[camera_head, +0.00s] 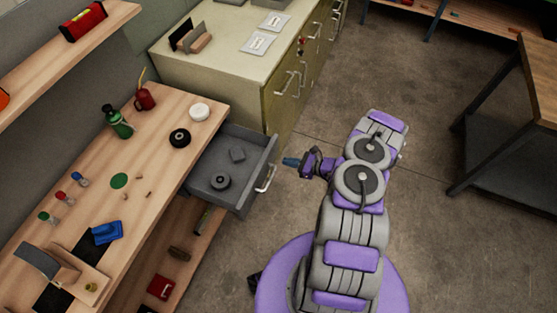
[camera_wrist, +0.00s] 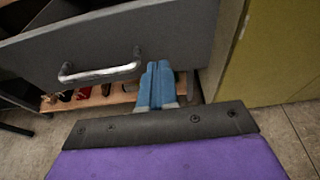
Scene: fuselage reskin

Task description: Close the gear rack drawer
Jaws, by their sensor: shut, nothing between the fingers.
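The grey drawer (camera_head: 225,170) is pulled out from under the wooden workbench in the head view. A dark round part and a small grey block lie inside it. Its front panel (camera_wrist: 120,40) fills the upper part of the wrist view, with a light metal handle (camera_wrist: 100,72) on it; the handle (camera_head: 266,178) also shows in the head view. My gripper (camera_head: 291,162) has blue fingers and is shut and empty, just outside the drawer front. In the wrist view the fingertips (camera_wrist: 158,66) are right of the handle, over the panel's lower part. I cannot tell whether they touch it.
A cream cabinet (camera_head: 285,105) with handles stands close beyond the drawer. The workbench (camera_head: 150,190) holds bottles, discs and small tools. A lower shelf (camera_wrist: 110,98) with items lies under the drawer. A table (camera_head: 530,80) stands at right; the floor between is clear.

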